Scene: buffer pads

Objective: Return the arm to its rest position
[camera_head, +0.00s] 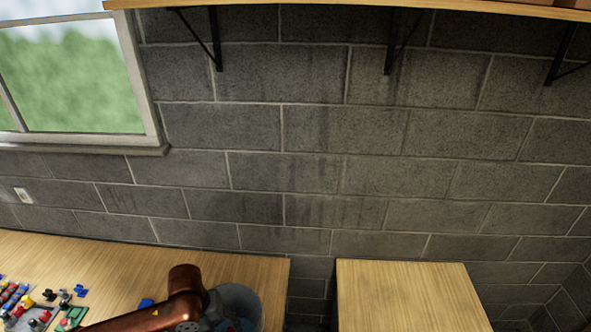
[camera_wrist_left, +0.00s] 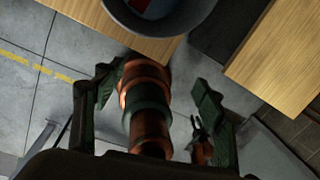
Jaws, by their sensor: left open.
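My left arm (camera_head: 185,290) shows as a copper link at the bottom of the head view, in front of the left table. Its gripper does not show there. In the left wrist view my left gripper (camera_wrist_left: 153,88) has its two dark green fingers spread wide apart. I see no object held between them. A copper and dark arm section of mine shows beyond the gap.
A grey bucket (camera_head: 246,296) with blue pieces stands at the right end of the left table (camera_head: 120,268). Several coloured parts (camera_head: 28,308) lie at far left. A bare wooden table (camera_head: 405,290) stands right, across a gap. A shelf (camera_head: 340,6) hangs above.

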